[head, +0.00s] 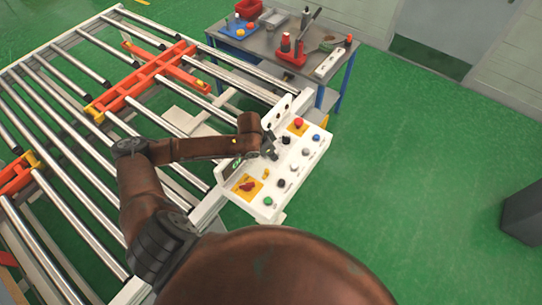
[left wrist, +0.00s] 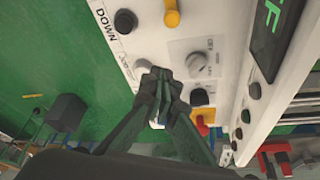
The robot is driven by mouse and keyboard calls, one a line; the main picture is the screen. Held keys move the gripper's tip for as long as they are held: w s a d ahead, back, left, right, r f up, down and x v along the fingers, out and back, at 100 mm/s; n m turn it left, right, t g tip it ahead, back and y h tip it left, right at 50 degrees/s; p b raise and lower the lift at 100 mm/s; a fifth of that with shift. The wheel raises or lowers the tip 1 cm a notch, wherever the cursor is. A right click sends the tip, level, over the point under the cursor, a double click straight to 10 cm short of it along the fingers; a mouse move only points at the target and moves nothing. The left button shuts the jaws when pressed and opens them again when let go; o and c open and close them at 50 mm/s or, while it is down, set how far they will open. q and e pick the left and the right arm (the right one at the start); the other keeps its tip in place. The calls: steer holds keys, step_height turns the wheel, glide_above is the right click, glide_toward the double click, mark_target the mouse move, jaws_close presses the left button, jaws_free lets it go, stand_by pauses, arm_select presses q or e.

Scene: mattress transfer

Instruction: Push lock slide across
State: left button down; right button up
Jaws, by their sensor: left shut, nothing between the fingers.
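The white control panel (head: 303,161) stands at the right end of the roller conveyor and carries several coloured buttons and knobs. I cannot identify a lock slide in either view. My left gripper (head: 268,148) is over the upper middle of the panel, shut and empty. In the left wrist view the shut fingertips (left wrist: 156,76) are at a white button (left wrist: 142,66) on the panel face; I cannot tell if they touch. A grey rotary knob (left wrist: 200,65) and a black knob (left wrist: 200,97) are right beside the fingers. My right gripper is not in view.
The roller conveyor (head: 60,157), with orange brackets (head: 150,75), fills the left. A grey workbench (head: 262,42) with tools and a red holder (head: 292,52) stands behind the panel. Green floor (head: 410,170) is clear to the right, up to a dark box (head: 522,215).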

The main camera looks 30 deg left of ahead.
arm_select(q)
glide_above(270, 173)
steer(key=w+d, duration=0.2)
steer(key=w, duration=0.2)
step_height(270, 173, down, 7)
steer(key=shift+s+r+p, duration=0.1)
steer(key=shift+r+p, duration=0.05)
steer(key=shift+p, duration=0.3)
steer(key=shift+s+a+p, duration=0.35)
steer(key=shift+s, duration=0.25)
steer(key=shift+s+a+p, duration=0.3)
steer(key=shift+s+a, duration=0.05)
steer(key=shift+s, duration=0.2)
steer(key=shift+s+a+f, duration=0.2)
steer(key=shift+s+a, duration=0.15)
steer(key=shift+s, duration=0.25)
